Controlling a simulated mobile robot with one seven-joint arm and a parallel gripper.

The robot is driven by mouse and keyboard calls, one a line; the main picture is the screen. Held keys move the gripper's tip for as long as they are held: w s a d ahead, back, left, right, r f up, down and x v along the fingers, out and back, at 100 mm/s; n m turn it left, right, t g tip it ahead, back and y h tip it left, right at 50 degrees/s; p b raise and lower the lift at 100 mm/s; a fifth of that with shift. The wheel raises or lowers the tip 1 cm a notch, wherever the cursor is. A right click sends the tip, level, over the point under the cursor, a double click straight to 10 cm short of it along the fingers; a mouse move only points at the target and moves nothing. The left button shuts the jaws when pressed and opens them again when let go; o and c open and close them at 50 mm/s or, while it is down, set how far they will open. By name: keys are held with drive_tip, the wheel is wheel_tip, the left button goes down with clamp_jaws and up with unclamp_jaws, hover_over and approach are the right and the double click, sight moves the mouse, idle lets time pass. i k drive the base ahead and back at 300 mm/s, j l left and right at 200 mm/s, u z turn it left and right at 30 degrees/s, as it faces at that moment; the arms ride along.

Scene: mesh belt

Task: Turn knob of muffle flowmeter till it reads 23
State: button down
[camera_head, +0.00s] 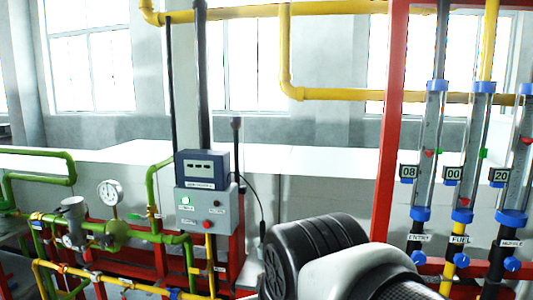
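The muffle flowmeter (518,160) stands at the right edge, a clear tube with blue end fittings and a red float. Its small display (499,176) reads 20. Its label on the black pipe below is small and looks like MUFFLE. Its blue knob (512,264) sits low on that pipe, below the label. My gripper does not show; only a black and white part of my own arm shows at the bottom centre, left of the flowmeters and apart from the knob in the picture.
The fuel flowmeter (470,150) reads 00 and the entry flowmeter (429,150) reads 08, both left of the muffle one. A red post (389,140) stands beside them. A grey control box (206,208) and green and yellow pipes are at left.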

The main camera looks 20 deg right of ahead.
sight(512, 264)
drive_tip(key=z, duration=2.25)
